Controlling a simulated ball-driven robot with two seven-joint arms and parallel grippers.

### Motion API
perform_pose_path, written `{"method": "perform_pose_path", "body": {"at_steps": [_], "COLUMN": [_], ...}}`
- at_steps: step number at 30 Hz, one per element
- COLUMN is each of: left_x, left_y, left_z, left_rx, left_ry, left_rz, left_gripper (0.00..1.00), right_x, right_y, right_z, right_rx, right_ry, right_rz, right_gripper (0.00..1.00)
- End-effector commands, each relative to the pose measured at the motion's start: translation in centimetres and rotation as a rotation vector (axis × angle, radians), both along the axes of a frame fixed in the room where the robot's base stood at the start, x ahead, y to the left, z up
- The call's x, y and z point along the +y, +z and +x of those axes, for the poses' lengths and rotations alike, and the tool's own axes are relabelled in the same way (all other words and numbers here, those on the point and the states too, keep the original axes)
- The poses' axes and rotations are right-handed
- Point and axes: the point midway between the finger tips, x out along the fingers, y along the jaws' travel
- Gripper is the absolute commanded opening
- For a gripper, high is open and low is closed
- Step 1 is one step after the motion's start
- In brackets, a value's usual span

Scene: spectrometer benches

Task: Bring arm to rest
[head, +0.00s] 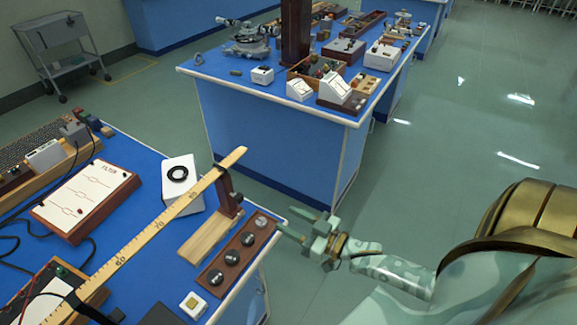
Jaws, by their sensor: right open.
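My right arm (395,273) comes in from the lower right, pale green with a mottled pattern. Its right gripper (284,222) is open and points left, in front of the near bench's right corner. I see nothing between its fingers. In the picture the fingertips lie close to the far end of a dark wooden tray (242,243) holding several round metal pieces. I cannot tell whether they touch it. My left gripper is not in view.
The near blue bench (140,158) carries a long wooden ruler (160,222) on a stand, a white board (88,197) and a white box (181,182). A second blue bench (270,140) with instruments stands behind. Open floor (480,110) lies to the right. A grey cart (62,50) is far left.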

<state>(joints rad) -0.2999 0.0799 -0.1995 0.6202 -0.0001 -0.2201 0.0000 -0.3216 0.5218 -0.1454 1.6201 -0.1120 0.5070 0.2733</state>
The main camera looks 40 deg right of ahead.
Motion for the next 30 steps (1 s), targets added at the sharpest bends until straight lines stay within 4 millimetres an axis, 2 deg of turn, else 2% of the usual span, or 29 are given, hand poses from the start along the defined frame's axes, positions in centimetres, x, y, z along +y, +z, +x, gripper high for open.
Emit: {"method": "perform_pose_path", "body": {"at_steps": [8, 10, 11, 14, 16, 18, 20, 21, 23, 24, 26, 27, 30], "left_x": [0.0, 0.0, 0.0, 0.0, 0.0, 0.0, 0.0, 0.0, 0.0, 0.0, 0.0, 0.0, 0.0], "left_y": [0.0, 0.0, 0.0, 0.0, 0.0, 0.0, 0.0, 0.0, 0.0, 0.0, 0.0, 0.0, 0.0], "left_z": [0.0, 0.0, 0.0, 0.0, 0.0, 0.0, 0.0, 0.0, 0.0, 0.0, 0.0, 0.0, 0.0], "left_rx": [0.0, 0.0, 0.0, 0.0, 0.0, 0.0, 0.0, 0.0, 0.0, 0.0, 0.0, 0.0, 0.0], "left_ry": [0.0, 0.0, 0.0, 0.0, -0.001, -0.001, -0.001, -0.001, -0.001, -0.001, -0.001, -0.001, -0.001], "left_rz": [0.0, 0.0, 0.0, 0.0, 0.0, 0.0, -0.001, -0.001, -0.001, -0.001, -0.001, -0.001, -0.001], "left_gripper": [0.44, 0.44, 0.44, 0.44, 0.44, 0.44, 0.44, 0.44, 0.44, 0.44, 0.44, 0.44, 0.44], "right_x": [0.0, -0.3, -0.8, -3.0, -4.7, -6.1, -6.8, -7.0, -6.8, -6.4, -5.3, -4.4, -1.7], "right_y": [-0.1, -0.9, -1.9, -6.9, -11.9, -17.4, -21.7, -24.4, -28.0, -30.1, -32.8, -34.1, -36.4], "right_z": [0.0, 0.1, -0.1, -1.3, -3.4, -6.6, -10.1, -12.7, -16.9, -19.9, -24.4, -27.3, -33.5], "right_rx": [0.0, 0.023, 0.047, 0.178, 0.315, 0.473, 0.612, 0.704, 0.844, 0.934, 1.064, 1.143, 1.304], "right_ry": [-0.001, -0.013, -0.024, -0.074, -0.118, -0.153, -0.17, -0.175, -0.173, -0.164, -0.145, -0.128, -0.085], "right_rz": [-0.009, -0.065, -0.096, -0.216, -0.304, -0.386, -0.444, -0.479, -0.52, -0.544, -0.569, -0.58, -0.585], "right_gripper": [0.44, 0.44, 0.44, 0.44, 0.44, 0.44, 0.44, 0.44, 0.44, 0.44, 0.44, 0.44, 0.44]}}
